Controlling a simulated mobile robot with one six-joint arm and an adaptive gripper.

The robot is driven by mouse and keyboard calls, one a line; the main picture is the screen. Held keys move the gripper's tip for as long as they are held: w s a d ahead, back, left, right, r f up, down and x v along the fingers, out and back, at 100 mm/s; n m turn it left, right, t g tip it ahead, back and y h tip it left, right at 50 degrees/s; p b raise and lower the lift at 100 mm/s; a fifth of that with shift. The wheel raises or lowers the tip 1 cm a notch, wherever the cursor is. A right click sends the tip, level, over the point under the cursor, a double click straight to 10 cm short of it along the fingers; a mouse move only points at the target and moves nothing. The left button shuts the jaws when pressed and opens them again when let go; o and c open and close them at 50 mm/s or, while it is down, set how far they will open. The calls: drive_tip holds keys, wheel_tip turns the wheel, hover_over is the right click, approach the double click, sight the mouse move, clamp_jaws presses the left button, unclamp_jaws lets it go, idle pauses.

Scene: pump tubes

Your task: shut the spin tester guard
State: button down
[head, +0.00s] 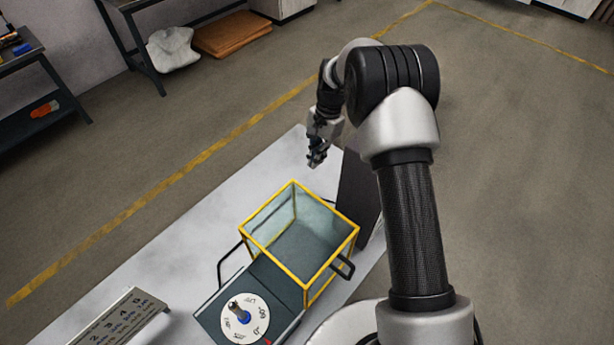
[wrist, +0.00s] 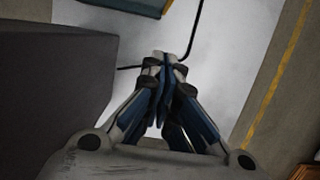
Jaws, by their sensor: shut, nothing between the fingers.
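The spin tester guard (head: 328,265) is a yellow-framed clear box with a black handle bar on its left and right sides. It stands behind the dial end of the dark tester base (head: 212,312), leaving the white marked disc (head: 256,328) with its blue hub uncovered. My gripper (head: 316,162) is beyond the guard's far end, above the table and apart from the guard. In the wrist view the gripper's fingers (wrist: 162,62) are together and empty. A thin black bar (wrist: 198,25), likely a guard handle, shows beyond the fingertips.
A dark upright panel (head: 356,195) stands right of the guard; a dark block (wrist: 50,90) fills the wrist view's left. A numbered rack (head: 122,318) sits on the grey table (head: 170,265) at lower left. The table's middle left is clear. Shelving stands against the far wall.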

drive_tip(key=s+a+f+b, duration=0.1)
drive_tip(key=s+a+f, duration=0.1)
drive_tip(key=f, duration=0.2)
drive_tip(key=s+a+f+b, duration=0.2)
drive_tip(key=f, duration=0.3)
drive_tip(key=shift+s+a+f, duration=0.25)
drive_tip(key=shift+s, duration=0.05)
drive_tip(key=shift+s+a, duration=0.1)
drive_tip(key=s+a+p, duration=0.2)
drive_tip(key=s+a, duration=1.4)
drive_tip(key=shift+s+a+p, duration=0.2)
drive_tip(key=shift+s+p, duration=0.1)
drive_tip(key=w+d+r+p, duration=0.1)
drive_tip(key=r, duration=0.2)
drive_tip(key=w+d+r+p, duration=0.1)
drive_tip(key=w+d+r, duration=0.1)
drive_tip(key=r, duration=0.1)
drive_tip(key=w+d+r+p, duration=0.1)
drive_tip(key=r, duration=0.2)
drive_tip(key=shift+w+d+r, duration=0.35)
